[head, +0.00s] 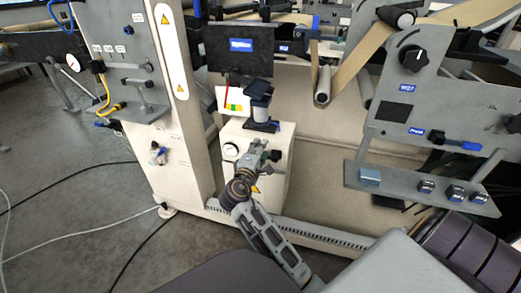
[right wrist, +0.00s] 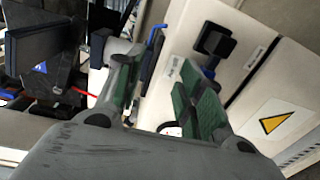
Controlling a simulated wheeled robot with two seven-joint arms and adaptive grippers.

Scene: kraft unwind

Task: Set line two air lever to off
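A cream air box (head: 278,160) stands low in the centre of the head view, with a round gauge (head: 231,150) on its front. My right gripper (head: 264,156) is in front of this box and hides part of it. In the right wrist view the gripper (right wrist: 162,98) has its two green-padded fingers apart, with nothing between them. A blue lever (right wrist: 155,38) shows beyond the fingers, and a black fitting (right wrist: 214,42) with a blue part sits on the cream face at right. I cannot tell which is the line two air lever. My left gripper is not in view.
A cream column (head: 170,80) with warning labels stands left of the box, with a small valve (head: 157,156) low on its side. A grey control panel (head: 405,125) with knobs and blue-labelled parts is at right. Cables lie on the floor at left.

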